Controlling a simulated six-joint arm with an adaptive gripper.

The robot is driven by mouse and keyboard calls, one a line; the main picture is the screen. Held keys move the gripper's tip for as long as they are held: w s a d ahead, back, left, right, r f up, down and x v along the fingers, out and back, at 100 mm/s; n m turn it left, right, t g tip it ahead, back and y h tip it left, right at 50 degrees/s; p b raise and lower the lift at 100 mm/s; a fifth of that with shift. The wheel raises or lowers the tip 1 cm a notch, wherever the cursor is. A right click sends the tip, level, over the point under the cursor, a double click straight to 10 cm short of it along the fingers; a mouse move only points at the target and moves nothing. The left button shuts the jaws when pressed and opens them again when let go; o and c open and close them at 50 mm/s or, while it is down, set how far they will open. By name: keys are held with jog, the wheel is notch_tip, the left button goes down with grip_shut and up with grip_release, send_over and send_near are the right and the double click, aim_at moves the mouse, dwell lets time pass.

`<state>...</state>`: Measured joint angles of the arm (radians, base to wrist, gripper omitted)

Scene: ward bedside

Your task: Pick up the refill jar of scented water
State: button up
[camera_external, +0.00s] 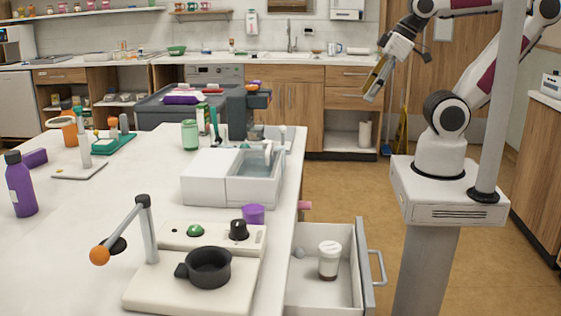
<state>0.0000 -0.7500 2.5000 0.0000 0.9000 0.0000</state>
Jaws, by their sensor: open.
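A small jar (330,261) with a white lid, a pale label and dark contents stands upright in the open drawer at the front right of the worktop. A translucent green jar (190,134) stands on the worktop behind the white basin. I cannot read either label, so I cannot tell which is the refill jar of scented water. My gripper (376,84) is open and empty, raised in the air at the upper right, well above and behind the drawer and apart from both jars.
A white basin (205,183), a burner-like unit with a black pan (208,268), a purple cup (253,214) and a purple bottle (20,185) stand on the worktop.

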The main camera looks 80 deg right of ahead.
jog(key=shift+w, duration=0.1)
jog(key=w+d+r+t+h, duration=0.1)
jog(key=w+d, duration=0.2)
jog(key=w, duration=0.7)
jog(key=w+d+m+t+h, duration=0.1)
jog(key=w+d, duration=0.3)
jog(key=w, duration=0.5)
jog(key=w+d+r+t, duration=0.1)
jog(key=w+d, duration=0.2)
jog(key=w, duration=0.7)
jog(key=t+y, duration=0.2)
jog(key=t, duration=0.1)
send_near(191, 121)
jog(key=shift+w+a+f+n+t, duration=0.3)
jog(key=shift+w+f+n, duration=0.2)
jog(key=shift+f, duration=0.1)
jog(key=shift+x, duration=1.25)
jog(key=shift+d, duration=0.1)
